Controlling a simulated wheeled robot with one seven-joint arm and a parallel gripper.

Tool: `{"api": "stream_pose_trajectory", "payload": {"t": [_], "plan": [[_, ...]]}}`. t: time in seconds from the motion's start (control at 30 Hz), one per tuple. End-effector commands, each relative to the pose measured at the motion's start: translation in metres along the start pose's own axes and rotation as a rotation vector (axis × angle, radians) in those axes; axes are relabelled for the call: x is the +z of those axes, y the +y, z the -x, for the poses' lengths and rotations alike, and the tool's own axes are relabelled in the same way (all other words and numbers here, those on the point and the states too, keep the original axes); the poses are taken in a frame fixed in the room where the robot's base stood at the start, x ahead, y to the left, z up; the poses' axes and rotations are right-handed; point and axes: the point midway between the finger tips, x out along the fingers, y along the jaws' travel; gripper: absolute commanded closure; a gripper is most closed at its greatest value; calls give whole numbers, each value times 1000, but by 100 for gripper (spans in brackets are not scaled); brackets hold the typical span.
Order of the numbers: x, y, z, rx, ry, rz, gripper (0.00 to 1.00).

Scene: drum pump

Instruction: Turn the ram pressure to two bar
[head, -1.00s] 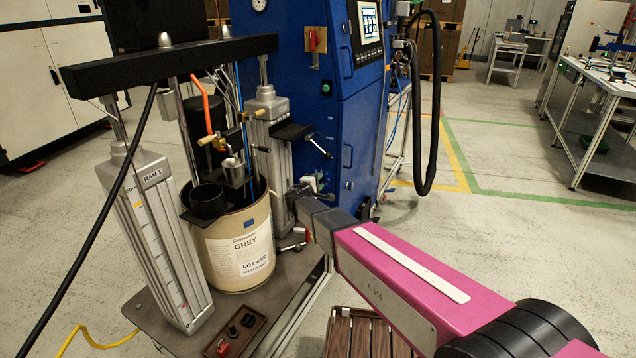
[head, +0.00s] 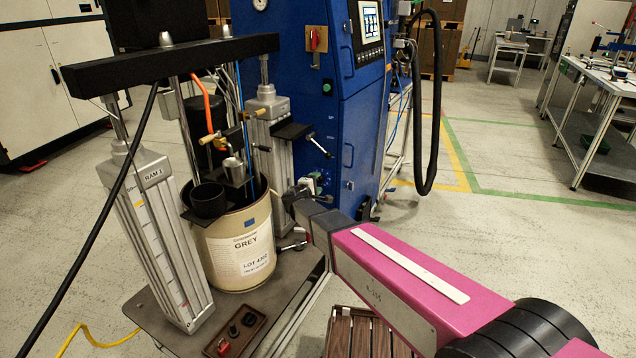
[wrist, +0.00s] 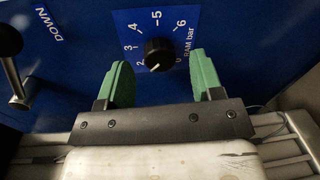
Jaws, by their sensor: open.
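In the wrist view a black round knob (wrist: 158,54) sits on a blue dial plate (wrist: 128,22) marked "RAM bar" with numbers from 0 to 6. A small white mark shows at the knob's lower left, towards the 2; its exact reading is hard to tell. My gripper (wrist: 160,62) is open, one green finger left of the knob and one right of it, with gaps on both sides. Whether the fingertips reach as deep as the knob is unclear. In the head view my arm reaches the lower front of the blue cabinet (head: 345,115), and the knob cannot be made out.
A lever with a dark ball end (wrist: 12,50) stands left of the dial by the word "DOWN". The grey ram column (head: 268,110), the drum labelled GREY (head: 225,240) and the lever with a black knob (head: 318,146) are close to my arm.

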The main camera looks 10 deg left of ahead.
Motion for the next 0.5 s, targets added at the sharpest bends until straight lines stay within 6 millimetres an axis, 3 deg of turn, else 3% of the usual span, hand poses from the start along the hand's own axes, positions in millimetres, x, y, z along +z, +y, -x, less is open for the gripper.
{"api": "stream_pose_trajectory", "payload": {"t": [0.3,0.5], "plan": [[1,0,50,0,2,0,40],[0,0,56,0,0,0,40]]}}
